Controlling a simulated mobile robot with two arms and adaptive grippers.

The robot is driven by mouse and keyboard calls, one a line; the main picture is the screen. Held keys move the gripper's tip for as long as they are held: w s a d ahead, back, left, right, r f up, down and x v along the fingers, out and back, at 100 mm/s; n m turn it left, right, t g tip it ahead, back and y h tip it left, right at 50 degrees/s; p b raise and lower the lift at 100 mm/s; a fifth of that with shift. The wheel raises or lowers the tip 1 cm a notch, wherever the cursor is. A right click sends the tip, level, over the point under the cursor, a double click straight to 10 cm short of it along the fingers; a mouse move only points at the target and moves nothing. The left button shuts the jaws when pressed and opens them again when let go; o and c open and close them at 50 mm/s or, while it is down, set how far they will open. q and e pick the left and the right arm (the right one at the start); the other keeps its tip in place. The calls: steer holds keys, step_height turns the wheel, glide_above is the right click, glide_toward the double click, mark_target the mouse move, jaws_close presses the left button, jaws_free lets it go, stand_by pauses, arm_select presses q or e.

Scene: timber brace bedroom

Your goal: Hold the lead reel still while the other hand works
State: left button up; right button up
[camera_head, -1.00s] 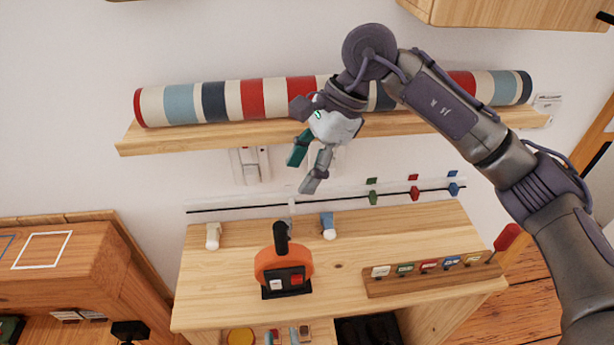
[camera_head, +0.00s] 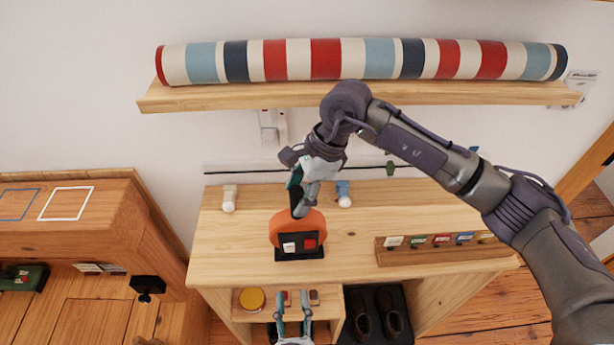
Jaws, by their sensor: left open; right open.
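The lead reel (camera_head: 283,229) is an orange drum with a black socket block at its front, carrying a white and a red part. It stands upright on the wooden bench top. My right gripper (camera_head: 299,203) is open, pointing down at the top of the reel, where it hides most of the black handle. I cannot tell whether its fingers touch the handle. My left gripper (camera_head: 293,300) is open and empty at the bottom edge, fingers pointing up, in front of the bench's open compartment and below the reel.
The wooden bench (camera_head: 235,250) also bears a white-tipped blue peg (camera_head: 343,195), a pale peg (camera_head: 229,198) and a rack of coloured tags (camera_head: 430,250). A striped roll (camera_head: 325,60) lies on the wall shelf above. Dark shoes (camera_head: 390,315) stand in the lower compartment.

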steer(key=shift+a+f, duration=0.15)
steer(key=shift+f, duration=0.25)
steer(key=shift+c, duration=0.2)
jaws_close()
